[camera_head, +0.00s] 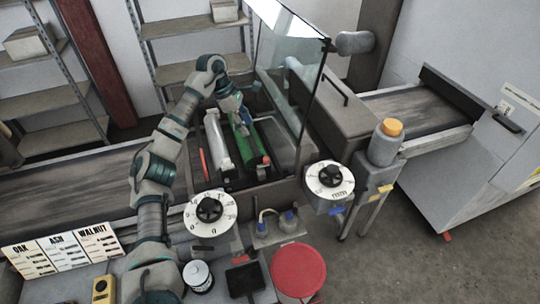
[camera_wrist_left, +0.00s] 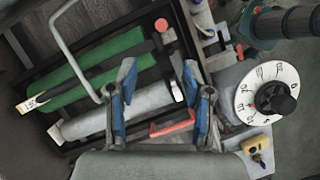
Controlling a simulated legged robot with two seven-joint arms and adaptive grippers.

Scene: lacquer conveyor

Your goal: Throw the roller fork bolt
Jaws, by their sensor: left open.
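My left gripper (camera_head: 232,104) is over the open roller bay. In the wrist view its blue-padded fingers (camera_wrist_left: 159,70) are spread apart with nothing gripped between them. Below are a green roller (camera_head: 243,137), also in the wrist view (camera_wrist_left: 95,70), and a pale grey roller (camera_head: 216,140), also in the wrist view (camera_wrist_left: 85,122). A red round knob (camera_wrist_left: 161,25) sits by the green roller's end. I cannot tell which red part is the fork bolt. My right gripper is out of view.
A tilted glass hood (camera_head: 291,60) stands beside the bay. A white dial (camera_head: 210,213) and a second dial (camera_head: 329,180) are in front. A red round lid (camera_head: 298,270), a white can (camera_head: 198,276) and a wood-name card (camera_head: 62,252) stand nearer. Conveyors run left and right.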

